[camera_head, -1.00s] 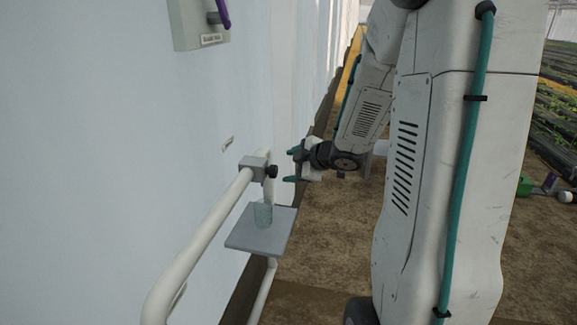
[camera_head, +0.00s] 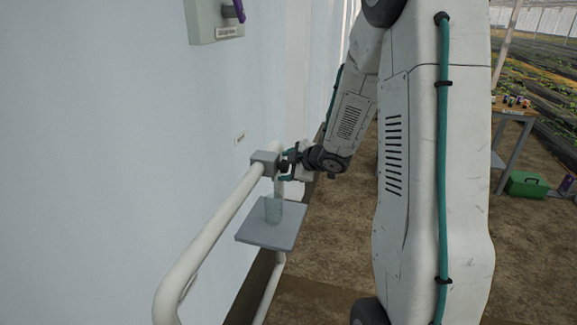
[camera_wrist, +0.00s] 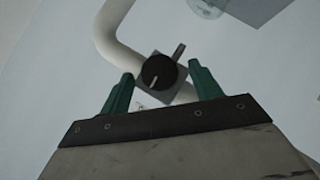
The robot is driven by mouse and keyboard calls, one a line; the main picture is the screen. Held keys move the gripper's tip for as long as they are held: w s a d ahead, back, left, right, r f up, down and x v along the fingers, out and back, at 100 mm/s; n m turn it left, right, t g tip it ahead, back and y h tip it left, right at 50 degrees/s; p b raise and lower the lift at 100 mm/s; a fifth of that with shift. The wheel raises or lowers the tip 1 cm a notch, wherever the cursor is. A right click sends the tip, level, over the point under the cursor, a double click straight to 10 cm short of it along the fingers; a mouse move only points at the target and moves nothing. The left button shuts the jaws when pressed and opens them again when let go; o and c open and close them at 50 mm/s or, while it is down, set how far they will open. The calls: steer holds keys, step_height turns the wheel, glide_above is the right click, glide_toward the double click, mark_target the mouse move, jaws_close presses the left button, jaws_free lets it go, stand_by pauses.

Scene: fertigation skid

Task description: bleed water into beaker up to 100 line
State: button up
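A clear beaker (camera_head: 273,210) stands on a grey shelf (camera_head: 262,235) below the pipe; part of it shows at the top edge of the wrist view (camera_wrist: 207,6). I cannot read its lines or tell a water level. A grey valve block (camera_head: 263,163) on the white pipe carries a round black knob (camera_wrist: 159,72) with a pale mark. My gripper (camera_head: 286,165) is at the knob. In the wrist view its green fingers (camera_wrist: 160,88) are apart, one on either side of the knob, with visible gaps.
A control box (camera_head: 213,20) with a purple handle is on the wall above. A table (camera_head: 514,115) and a green case (camera_head: 525,184) stand at the right. The dirt floor between is clear.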

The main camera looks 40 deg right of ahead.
steer(key=c, duration=0.9)
steer(key=shift+s+a+f+n+t+h, duration=0.1)
steer(key=shift+a+f+n+t+h, duration=0.1)
steer(key=shift+n+t+h, duration=0.6)
steer(key=shift+n+t, duration=0.2)
steer(key=shift+t, duration=0.2)
